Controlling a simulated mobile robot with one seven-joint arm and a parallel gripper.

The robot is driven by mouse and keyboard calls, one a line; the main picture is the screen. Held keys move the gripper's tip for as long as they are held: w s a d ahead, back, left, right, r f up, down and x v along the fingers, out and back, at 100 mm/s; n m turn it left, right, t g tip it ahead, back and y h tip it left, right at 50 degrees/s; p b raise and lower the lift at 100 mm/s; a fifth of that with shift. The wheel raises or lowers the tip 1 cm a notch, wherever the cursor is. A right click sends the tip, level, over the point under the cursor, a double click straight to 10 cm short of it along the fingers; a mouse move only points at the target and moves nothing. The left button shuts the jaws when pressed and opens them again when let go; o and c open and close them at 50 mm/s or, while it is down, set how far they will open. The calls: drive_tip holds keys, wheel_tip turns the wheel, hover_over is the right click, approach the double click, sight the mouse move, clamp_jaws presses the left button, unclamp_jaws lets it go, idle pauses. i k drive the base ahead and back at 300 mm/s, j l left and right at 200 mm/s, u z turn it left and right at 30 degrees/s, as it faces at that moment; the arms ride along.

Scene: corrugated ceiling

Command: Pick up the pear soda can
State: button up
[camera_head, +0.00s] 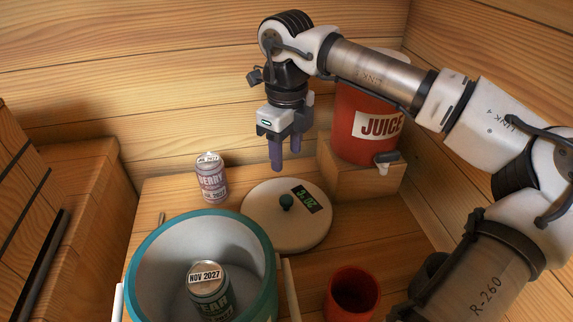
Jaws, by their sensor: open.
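The pear soda can (211,301) stands inside a large teal-rimmed cooler (147,250) at the bottom of the view. It is dark green, with a "NOV 2027" label on top and partly visible "EAR" lettering; its lower end is cut off by the frame. My gripper (286,165) points down, open and empty, with purple fingers. It hangs above the back part of the table, up and to the right of the cooler and apart from the can.
A berry can (212,182) stands behind the cooler. A round white lid (262,228) with a green knob lies beside it. A red juice dispenser (360,120) sits on a wooden block (370,182) at right. A red cup (352,293) stands at front right. Wooden walls enclose the back.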

sight(209, 286)
drive_tip(key=k+l, duration=0.15)
drive_tip(key=k, duration=0.35)
drive_tip(key=k+l, duration=0.15)
drive_tip(key=k, duration=0.35)
drive_tip(key=k+l, duration=0.15)
drive_tip(key=k, duration=0.3)
